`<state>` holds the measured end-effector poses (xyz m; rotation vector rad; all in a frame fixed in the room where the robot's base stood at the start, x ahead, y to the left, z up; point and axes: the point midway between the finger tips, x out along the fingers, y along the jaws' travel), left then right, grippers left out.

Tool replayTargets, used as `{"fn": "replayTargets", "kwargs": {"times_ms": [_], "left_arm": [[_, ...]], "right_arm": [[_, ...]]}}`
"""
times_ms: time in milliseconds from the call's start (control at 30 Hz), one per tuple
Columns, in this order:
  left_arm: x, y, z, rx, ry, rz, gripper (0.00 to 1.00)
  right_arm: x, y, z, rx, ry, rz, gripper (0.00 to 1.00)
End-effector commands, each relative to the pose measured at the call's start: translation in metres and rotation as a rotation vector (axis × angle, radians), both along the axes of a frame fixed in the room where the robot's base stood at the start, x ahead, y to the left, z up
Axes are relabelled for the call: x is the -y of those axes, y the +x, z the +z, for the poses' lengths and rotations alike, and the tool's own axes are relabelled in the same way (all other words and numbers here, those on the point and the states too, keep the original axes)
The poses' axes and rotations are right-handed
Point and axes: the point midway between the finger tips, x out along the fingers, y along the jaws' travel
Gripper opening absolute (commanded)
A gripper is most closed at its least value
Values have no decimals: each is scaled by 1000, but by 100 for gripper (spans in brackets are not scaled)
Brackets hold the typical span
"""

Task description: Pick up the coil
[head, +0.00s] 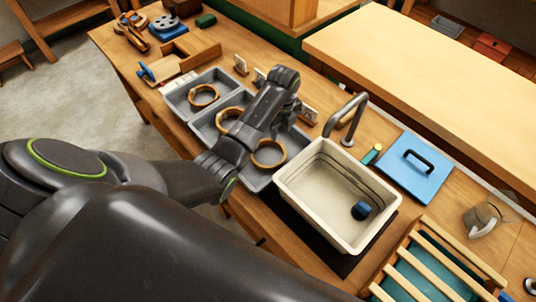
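Three light-brown ring-shaped coils lie in a row of grey trays on the wooden bench. One coil (203,95) is in the far-left tray, a second coil (226,119) is in the middle tray, partly hidden by my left arm, and a third coil (268,153) is in the near-right tray. My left arm reaches over the trays, and its gripper (287,112) is at the back, beyond the third coil. The fingers are dark and mostly hidden by the arm, so their opening is unclear. I see no coil lifted. My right gripper is out of view.
A cream basin (335,192) with a dark blue object stands right of the trays, under a metal tap (348,118). A blue board (415,168) and a slatted wooden rack (440,262) are farther right. Small label cards (309,115) stand behind the trays.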

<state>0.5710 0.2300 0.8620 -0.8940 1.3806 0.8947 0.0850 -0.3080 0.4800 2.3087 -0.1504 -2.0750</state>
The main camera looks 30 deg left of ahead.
Motion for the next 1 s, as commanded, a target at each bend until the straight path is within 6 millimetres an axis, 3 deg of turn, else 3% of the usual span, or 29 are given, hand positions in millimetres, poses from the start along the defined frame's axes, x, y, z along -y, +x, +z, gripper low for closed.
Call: {"fn": "replayTargets", "kwargs": {"times_ms": [333,600,967,1000], "left_arm": [[-2,0,-27,-2,1,1,36],[-4,2,-61,-1,0,1,36],[-4,2,-69,2,0,0,36],[-4,2,-69,2,0,0,31]], "right_arm": [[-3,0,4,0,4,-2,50],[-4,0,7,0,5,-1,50],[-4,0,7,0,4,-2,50],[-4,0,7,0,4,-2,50]]}}
